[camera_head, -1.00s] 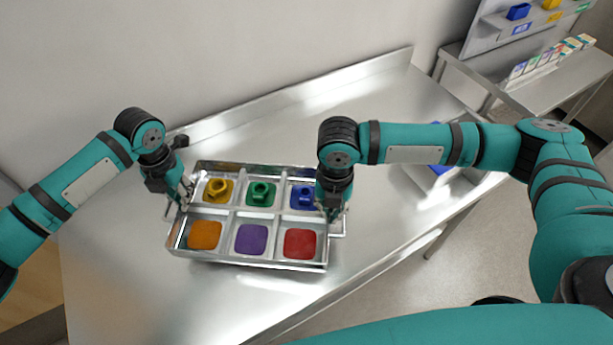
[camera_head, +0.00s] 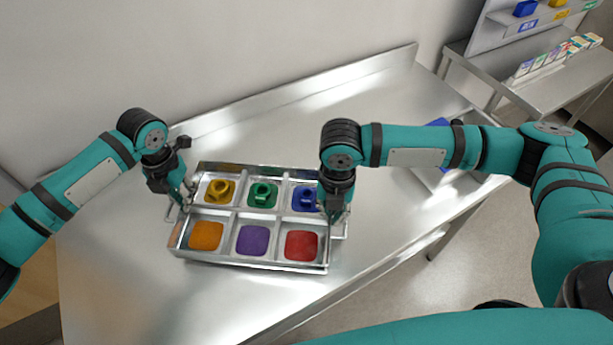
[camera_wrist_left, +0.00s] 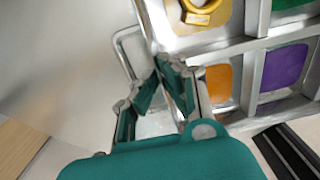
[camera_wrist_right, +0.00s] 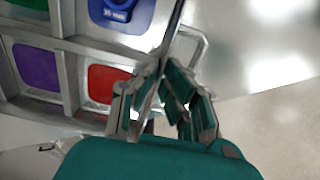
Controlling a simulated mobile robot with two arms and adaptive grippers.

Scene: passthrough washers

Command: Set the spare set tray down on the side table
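The metal spare set tray (camera_head: 252,261) is over the steel table (camera_head: 290,125), slightly tilted in the head view. Its back row holds a yellow (camera_head: 219,190), a green (camera_head: 262,194) and a blue piece (camera_head: 304,198). Its front row shows bare orange, purple and red pads. My left gripper (camera_head: 187,204) is shut on the tray's left handle (camera_wrist_left: 125,52). My right gripper (camera_head: 334,214) is shut on the right handle (camera_wrist_right: 203,48). I cannot tell whether the tray's underside touches the table.
The table has a raised lip (camera_head: 300,90) along the wall. A blue item (camera_head: 437,122) lies partly behind my right arm. Another steel table (camera_head: 545,85) with a board and small boxes (camera_head: 560,55) stands at the back right. The tabletop behind and in front of the tray is clear.

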